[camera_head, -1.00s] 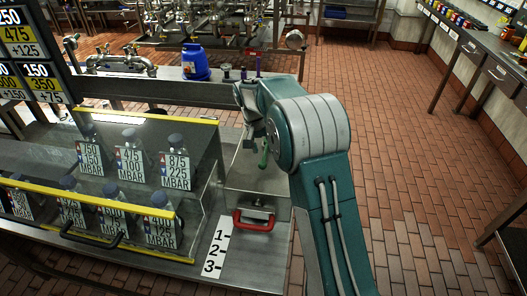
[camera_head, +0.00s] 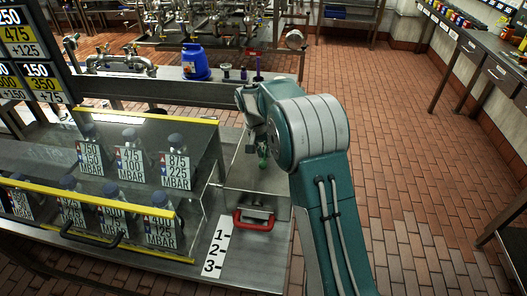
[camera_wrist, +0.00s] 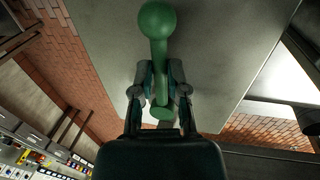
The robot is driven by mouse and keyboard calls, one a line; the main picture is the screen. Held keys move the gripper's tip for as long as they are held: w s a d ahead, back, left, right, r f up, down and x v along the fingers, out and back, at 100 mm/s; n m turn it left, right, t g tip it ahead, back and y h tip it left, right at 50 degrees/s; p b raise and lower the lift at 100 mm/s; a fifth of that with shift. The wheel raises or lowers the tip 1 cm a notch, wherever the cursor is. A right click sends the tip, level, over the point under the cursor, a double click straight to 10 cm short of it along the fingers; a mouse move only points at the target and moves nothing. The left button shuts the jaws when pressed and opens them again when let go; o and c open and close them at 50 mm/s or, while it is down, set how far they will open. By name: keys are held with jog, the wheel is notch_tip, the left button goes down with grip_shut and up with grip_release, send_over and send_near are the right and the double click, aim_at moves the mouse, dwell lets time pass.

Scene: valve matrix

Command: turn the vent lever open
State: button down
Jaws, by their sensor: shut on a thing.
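The vent lever is the green handle with a round knob end (camera_wrist: 156,22) in the wrist view, standing against a flat grey metal surface. My gripper (camera_wrist: 160,95) has its two fingers on either side of the lever's shaft and is shut on it. In the head view a small green part of the lever (camera_head: 263,162) shows below my gripper (camera_head: 252,145), over the metal bench. My arm hides most of the lever and the finger contact there.
A blue gas canister (camera_head: 195,64) stands behind. Open brick floor (camera_head: 420,180) lies to the right.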

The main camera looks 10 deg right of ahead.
jog(key=shift+d, duration=0.1)
jog(key=d+n, duration=0.1)
jog(key=n, duration=0.1)
jog(key=d+n, duration=0.1)
jog(key=shift+s+n+t, duration=0.3)
jog(key=shift+n+t, duration=0.1)
jog(key=d+n, duration=0.1)
jog(key=n, duration=0.1)
jog(key=d+n, duration=0.1)
jog(key=n, duration=0.1)
jog(key=shift+w+d+n+t, duration=0.15)
jog(key=shift+d+n+t, duration=0.15)
jog(key=shift+d+t, duration=0.1)
jog(key=d+n, duration=0.1)
jog(key=w+n, duration=0.1)
jog(key=n, duration=0.1)
jog(key=shift+d+n+t, duration=0.3)
jog(key=shift+d, duration=0.1)
jog(key=shift+w+d+n+t+y, duration=0.2)
jog(key=shift+w+d+n, duration=0.25)
jog(key=shift+n, duration=0.55)
jog(key=shift+w+d+n+t+y, duration=0.1)
jog(key=shift+w+d+n+y, duration=0.3)
jog(key=shift+n, duration=0.6)
jog(key=shift+w, duration=0.1)
jog(key=c, duration=0.6)
grip_release()
jog(key=shift+c, duration=0.2)
